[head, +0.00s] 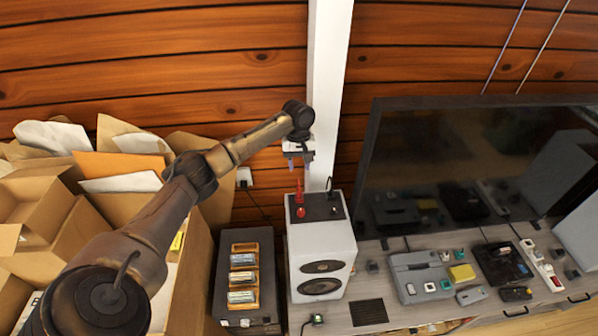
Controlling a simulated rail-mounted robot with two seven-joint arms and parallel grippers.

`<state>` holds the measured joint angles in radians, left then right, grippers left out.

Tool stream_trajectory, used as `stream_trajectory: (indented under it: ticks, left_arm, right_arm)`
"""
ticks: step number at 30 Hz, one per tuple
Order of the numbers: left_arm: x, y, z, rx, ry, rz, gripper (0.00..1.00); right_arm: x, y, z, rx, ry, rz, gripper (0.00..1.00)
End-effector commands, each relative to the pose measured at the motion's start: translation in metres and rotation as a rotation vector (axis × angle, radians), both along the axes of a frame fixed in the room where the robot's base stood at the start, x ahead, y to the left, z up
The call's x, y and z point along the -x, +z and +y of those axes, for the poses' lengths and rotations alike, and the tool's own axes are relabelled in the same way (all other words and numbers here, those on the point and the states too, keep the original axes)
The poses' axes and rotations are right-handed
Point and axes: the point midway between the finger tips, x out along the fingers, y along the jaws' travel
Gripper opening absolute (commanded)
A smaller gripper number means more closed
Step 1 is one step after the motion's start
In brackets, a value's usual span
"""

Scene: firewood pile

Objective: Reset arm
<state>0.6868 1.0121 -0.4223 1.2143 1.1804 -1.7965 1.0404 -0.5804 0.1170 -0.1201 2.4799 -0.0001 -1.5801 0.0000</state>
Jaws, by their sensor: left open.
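My left arm comes in from the lower left and reaches up toward the middle. My left gripper (298,162) points down with its fingers apart. It is above the top of a white speaker (322,264), close to a small red object (299,191) standing there. Nothing shows between the fingers. I cannot tell exactly how far the fingertips are above the red object. My right gripper is not in view.
Cardboard boxes and envelopes (123,163) fill the left. A dark crate (227,289) with a wooden rack stands beside the speaker. A large television (470,160), a grey console (412,274) and a black console (502,262) are on the grey cabinet. A white post (328,70) rises behind the gripper.

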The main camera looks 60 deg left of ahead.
Motion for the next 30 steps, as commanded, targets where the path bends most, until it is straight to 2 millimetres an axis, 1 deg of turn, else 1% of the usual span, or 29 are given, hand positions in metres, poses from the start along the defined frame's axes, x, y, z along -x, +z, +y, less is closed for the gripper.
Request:
stream_trajectory:
  ticks: [5,24,27,30]
  left_arm:
    - [-0.0006,0.0059,0.0008,0.0,0.0,-0.001,0.41]
    - [-0.0004,0.0056,0.0008,0.001,-0.003,-0.001,0.41]
    - [-0.0004,0.0056,0.0008,0.003,-0.038,-0.006,0.41]
    - [-0.0014,0.0054,0.0009,0.008,-0.126,-0.024,0.41]
  right_arm:
    - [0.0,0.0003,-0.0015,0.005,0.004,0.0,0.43]
    - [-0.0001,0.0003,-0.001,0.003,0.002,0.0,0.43]
    - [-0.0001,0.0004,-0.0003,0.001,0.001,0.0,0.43]
    - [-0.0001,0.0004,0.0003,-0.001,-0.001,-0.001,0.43]
